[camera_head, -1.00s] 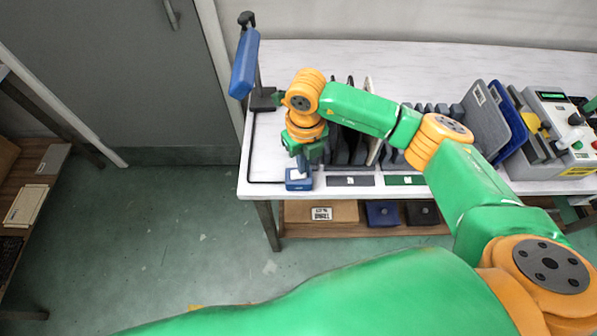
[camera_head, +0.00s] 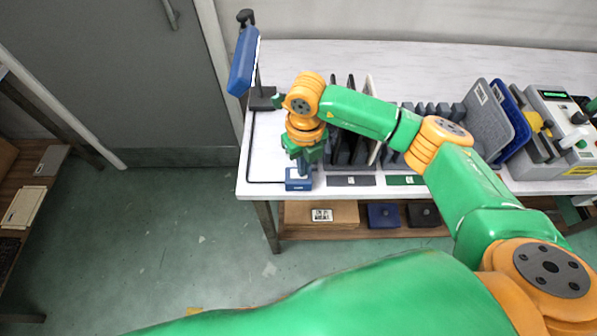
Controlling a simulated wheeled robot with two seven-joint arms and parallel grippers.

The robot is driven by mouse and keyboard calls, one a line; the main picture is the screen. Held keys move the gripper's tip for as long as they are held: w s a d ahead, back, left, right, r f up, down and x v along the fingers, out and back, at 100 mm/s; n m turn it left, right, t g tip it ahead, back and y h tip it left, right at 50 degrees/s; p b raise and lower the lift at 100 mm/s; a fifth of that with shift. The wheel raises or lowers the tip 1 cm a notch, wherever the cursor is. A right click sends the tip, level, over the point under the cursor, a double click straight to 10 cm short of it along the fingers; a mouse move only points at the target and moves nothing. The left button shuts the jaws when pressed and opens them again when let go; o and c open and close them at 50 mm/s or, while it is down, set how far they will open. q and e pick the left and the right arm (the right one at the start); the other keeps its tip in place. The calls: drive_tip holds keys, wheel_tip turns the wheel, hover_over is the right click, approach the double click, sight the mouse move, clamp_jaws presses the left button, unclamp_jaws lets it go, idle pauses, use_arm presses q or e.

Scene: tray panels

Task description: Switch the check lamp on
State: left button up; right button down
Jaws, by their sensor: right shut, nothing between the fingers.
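The check lamp (camera_head: 243,62) has a blue head on a dark post, at the table's left end. A dark cord runs from its base (camera_head: 263,98) along the table's left edge to a small blue switch box (camera_head: 298,184) at the front left corner. My right gripper (camera_head: 303,168) points down right over the box, its fingers shut and empty. The fingertips hide part of the box's top, and I cannot tell whether they touch it. I see no clear glow from the lamp; its lit face is turned away. My left gripper is not in view.
The white table (camera_head: 440,60) holds a rack of dark panels (camera_head: 345,150) beside my right gripper, grey and blue trays (camera_head: 490,115), and a grey machine (camera_head: 560,120) at the right. A shelf below holds boxes (camera_head: 320,213). A grey door (camera_head: 110,70) is at the left.

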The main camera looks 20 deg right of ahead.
wheel_tip(320, 180, up, 7)
drive_tip(key=p, duration=0.5)
drive_tip(key=shift+f, duration=0.1)
idle(0.3)
